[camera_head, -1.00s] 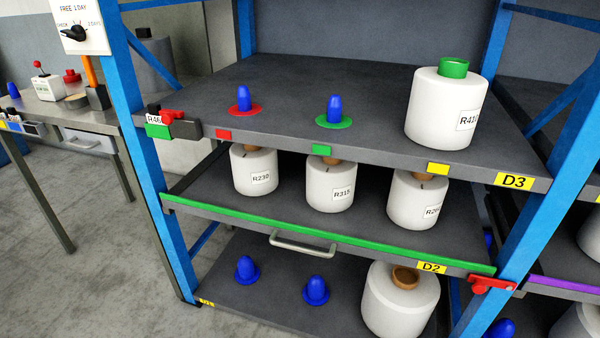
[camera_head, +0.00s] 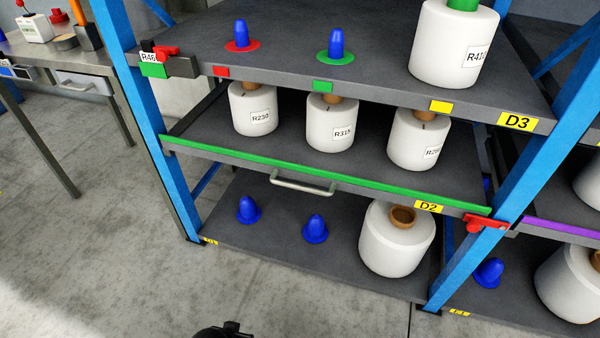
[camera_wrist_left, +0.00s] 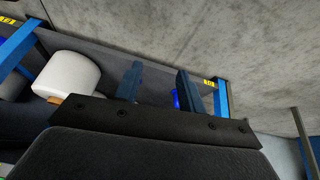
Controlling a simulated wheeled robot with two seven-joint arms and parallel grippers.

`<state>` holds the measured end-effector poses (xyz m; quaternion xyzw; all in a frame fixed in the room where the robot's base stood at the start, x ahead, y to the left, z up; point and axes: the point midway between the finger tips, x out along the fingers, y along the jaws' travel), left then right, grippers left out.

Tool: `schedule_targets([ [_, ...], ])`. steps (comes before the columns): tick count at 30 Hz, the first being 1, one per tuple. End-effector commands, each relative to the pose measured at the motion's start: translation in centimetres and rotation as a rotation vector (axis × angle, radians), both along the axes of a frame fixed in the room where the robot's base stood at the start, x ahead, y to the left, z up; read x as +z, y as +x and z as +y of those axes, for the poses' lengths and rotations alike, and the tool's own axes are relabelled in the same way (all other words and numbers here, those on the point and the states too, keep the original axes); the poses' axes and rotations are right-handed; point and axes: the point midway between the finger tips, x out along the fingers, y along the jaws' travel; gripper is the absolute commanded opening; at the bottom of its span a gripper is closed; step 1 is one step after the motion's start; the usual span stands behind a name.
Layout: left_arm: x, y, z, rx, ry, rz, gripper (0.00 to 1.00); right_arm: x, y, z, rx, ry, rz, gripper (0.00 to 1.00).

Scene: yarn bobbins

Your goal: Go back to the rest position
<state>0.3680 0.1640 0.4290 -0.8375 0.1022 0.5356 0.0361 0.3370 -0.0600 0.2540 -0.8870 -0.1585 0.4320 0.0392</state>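My left gripper (camera_wrist_left: 160,85) shows in the left wrist view. Its two dark fingers stand apart with nothing between them, so it is open and empty. Behind the fingers are the rack's bottom shelf, part of a blue peg and, to the left, a white bobbin (camera_wrist_left: 68,75). In the head view, a small black part of mine (camera_head: 225,331) pokes in at the bottom edge, over the floor. I cannot tell which arm it belongs to. My right gripper is not recognisable in any view.
The blue-framed rack holds white bobbins on the top shelf (camera_head: 290,50), on the green-edged D2 drawer (camera_head: 330,178) and on the bottom shelf (camera_head: 300,262). Blue pegs stand on the top and bottom shelves. A table (camera_head: 90,48) stands at left. Grey floor (camera_head: 100,250) in front is clear.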

Motion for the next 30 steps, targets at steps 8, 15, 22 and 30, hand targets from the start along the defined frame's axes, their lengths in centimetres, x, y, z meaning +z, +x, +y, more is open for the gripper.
schedule_targets([
  [8, -9.0, -0.4, -5.1, -0.018, -0.101, -0.094, 0.4, 0.0, 0.0, 0.0, 0.0, 0.0, 0.0, 0.36],
  [15, -13.5, -1.5, -7.9, -0.017, -0.159, -0.15, 0.4, 0.0, 0.0, 0.0, 0.0, 0.0, 0.0, 0.36],
  [22, -16.1, -2.5, -9.4, -0.014, -0.192, -0.186, 0.4, 0.0, 0.0, 0.0, 0.0, 0.0, 0.0, 0.36],
  [30, -16.3, -3.0, -10.4, -0.012, -0.209, -0.202, 0.4, 1.3, 0.2, -0.1, 0.002, -0.003, 0.006, 0.36],
])
